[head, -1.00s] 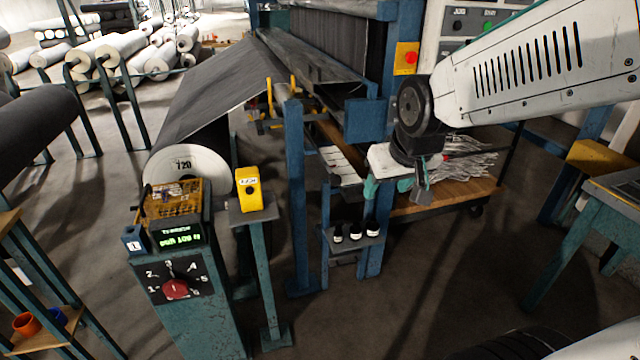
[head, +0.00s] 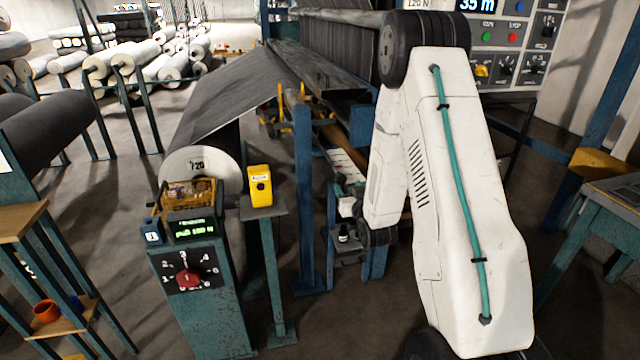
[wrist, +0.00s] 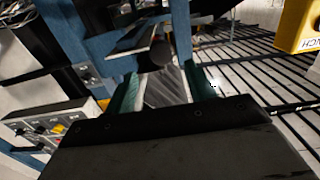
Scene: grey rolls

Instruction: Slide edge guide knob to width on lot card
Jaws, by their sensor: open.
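My gripper (wrist: 161,72) is open, with its two teal fingers apart in the wrist view. A dark round knob (wrist: 160,51) shows between and just beyond the fingertips, below a pale strip (wrist: 138,42); it may be the edge guide knob. I cannot tell whether the fingers touch it. In the head view, my gripper (head: 343,188) is partly hidden by my arm, beside the white scale strip (head: 346,161) on the blue machine frame. I cannot make out a lot card for sure; a white sheet (head: 4,163) is cut off at the left edge.
A blue post (head: 304,200) stands left of my gripper. A yellow box (head: 260,186) sits on a stand, beside a teal pedestal (head: 200,300) with a red dial. A dark fabric roll (head: 205,165) lies behind. The floor in front is clear.

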